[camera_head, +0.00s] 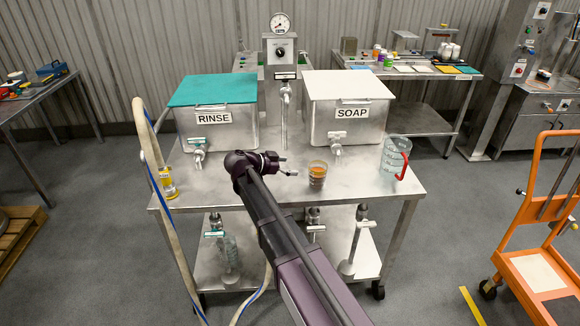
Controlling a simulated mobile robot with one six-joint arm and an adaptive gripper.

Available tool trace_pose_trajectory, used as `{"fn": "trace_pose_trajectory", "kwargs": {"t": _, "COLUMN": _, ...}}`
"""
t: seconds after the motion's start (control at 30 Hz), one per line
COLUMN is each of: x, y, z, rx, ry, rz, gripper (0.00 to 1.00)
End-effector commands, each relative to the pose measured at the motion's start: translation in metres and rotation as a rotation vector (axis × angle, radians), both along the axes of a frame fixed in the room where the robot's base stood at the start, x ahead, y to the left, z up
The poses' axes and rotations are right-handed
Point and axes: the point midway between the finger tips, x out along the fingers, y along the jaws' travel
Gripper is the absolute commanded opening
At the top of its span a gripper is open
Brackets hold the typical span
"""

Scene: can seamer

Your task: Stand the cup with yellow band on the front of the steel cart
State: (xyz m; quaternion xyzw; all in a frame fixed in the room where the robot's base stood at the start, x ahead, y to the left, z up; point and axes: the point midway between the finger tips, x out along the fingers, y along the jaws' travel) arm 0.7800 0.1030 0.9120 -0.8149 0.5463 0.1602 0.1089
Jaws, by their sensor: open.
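A small clear cup with an orange-yellow band or contents (317,174) stands upright on the top of the steel cart (345,192), right of centre towards the front. My gripper (289,166) is just left of this cup, low over the cart top. It is open, with a gap between it and the cup, and nothing shows between its fingers.
A rinse tank (214,134) with a green lid and a soap tank (352,118) with a white lid stand behind. A clear jug with a red handle (394,157) is at the right. A hose (152,150) hangs over the left edge. An orange trolley (530,225) stands far right.

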Motion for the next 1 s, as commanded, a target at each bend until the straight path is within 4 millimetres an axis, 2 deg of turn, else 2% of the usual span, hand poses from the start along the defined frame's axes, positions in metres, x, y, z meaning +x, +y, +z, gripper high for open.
{"fn": "trace_pose_trajectory", "kwargs": {"t": 0.27, "x": -0.006, "y": -0.008, "z": -0.005, "rx": 0.013, "ry": 0.040, "rz": 0.004, "gripper": 1.00}}
{"fn": "trace_pose_trajectory", "kwargs": {"t": 0.47, "x": -0.032, "y": -0.035, "z": -0.024, "rx": 0.075, "ry": 0.212, "rz": 0.036, "gripper": 1.00}}
{"fn": "trace_pose_trajectory", "kwargs": {"t": 0.73, "x": -0.093, "y": -0.081, "z": -0.066, "rx": 0.256, "ry": 0.579, "rz": 0.189, "gripper": 1.00}}
{"fn": "trace_pose_trajectory", "kwargs": {"t": 1.0, "x": -0.161, "y": -0.104, "z": -0.098, "rx": 0.464, "ry": 0.870, "rz": 0.470, "gripper": 1.00}}
